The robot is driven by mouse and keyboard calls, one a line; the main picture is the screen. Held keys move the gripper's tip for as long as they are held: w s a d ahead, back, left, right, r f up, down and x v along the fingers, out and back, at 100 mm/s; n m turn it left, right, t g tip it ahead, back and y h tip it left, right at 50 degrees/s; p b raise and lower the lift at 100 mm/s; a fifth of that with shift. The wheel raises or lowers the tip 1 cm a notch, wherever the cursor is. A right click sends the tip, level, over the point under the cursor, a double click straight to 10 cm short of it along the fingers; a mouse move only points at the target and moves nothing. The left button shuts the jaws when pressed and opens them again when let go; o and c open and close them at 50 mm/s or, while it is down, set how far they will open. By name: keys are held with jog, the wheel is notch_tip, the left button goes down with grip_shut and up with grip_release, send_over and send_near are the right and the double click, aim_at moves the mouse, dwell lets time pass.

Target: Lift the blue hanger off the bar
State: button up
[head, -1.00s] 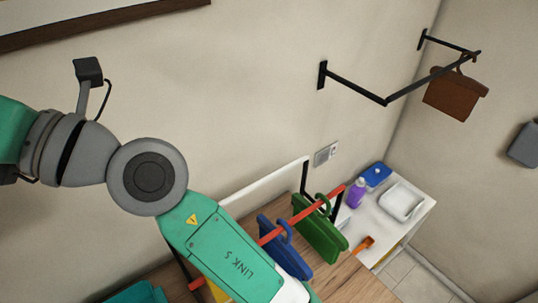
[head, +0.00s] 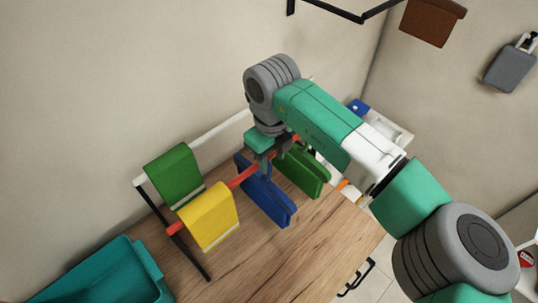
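The blue hanger (head: 265,192) hangs on the red bar (head: 243,177) in the head view, between a yellow cloth and a green hanger. Its flat body hangs below the bar over the wooden counter. Its hook is mostly hidden behind my gripper. My gripper (head: 271,160) points down from above at the bar, right at the top of the blue hanger. Its dark fingers are small and partly merge with the hook, so I cannot tell whether they are closed on it.
A green hanger (head: 302,172) hangs close on the right. A yellow cloth (head: 209,217) and a green cloth (head: 174,176) hang on the left of the rack. A teal bin (head: 112,275) stands at lower left. The wooden counter (head: 318,245) is clear in front.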

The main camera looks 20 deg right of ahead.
aim_at(271, 178)
jog(key=shift+f, duration=3.9)
